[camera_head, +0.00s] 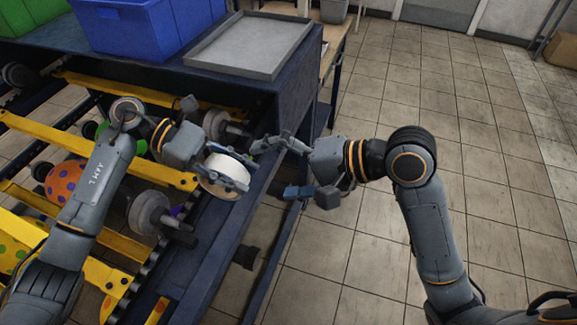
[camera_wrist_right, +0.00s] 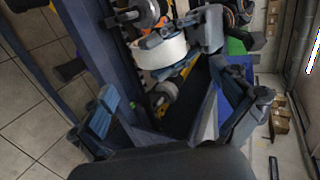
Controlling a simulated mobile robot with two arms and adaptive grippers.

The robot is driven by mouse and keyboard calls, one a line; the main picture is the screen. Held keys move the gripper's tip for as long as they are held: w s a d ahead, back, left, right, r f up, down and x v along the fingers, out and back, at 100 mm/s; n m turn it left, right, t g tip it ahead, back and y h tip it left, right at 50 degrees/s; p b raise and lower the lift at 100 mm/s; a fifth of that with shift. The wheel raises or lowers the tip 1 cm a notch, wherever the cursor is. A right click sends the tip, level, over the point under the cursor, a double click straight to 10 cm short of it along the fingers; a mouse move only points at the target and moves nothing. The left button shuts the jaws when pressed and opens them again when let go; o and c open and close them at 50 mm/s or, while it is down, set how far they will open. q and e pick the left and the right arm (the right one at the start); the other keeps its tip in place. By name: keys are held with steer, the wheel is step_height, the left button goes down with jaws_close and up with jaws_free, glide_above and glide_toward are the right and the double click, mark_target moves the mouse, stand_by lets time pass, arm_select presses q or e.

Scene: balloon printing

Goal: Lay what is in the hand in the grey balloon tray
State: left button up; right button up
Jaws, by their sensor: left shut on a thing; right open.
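A white, rounded thing (camera_head: 217,186), with a broad pale side, is held in my left gripper (camera_head: 232,174), above the near edge of the blue machine. Fingers cover part of it. It also shows in the right wrist view (camera_wrist_right: 160,52). The grey balloon tray (camera_head: 262,74) is a shallow rectangular tray, lying flat and empty on the dark blue top, behind both grippers. My right gripper (camera_head: 278,170) is open and empty, to the right of the white thing and apart from it. Its spread fingers also show in the right wrist view (camera_wrist_right: 165,110).
A blue crate (camera_head: 135,35) stands left of the tray, with a green crate (camera_head: 28,15) beyond it. Yellow rails (camera_head: 110,150) and grey rollers (camera_head: 150,213) fill the left, with an orange spotted balloon (camera_head: 64,181) between them. The tiled floor (camera_head: 450,120) at right is mostly clear.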

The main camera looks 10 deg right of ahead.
mark_target(241, 175)
steer(key=x, duration=0.9)
steer(key=shift+a, duration=0.1)
steer(key=shift+c, duration=0.2)
steer(key=c, duration=1)
arm_select(q)
steer(key=o, duration=1.3)
steer(key=shift+a, duration=0.1)
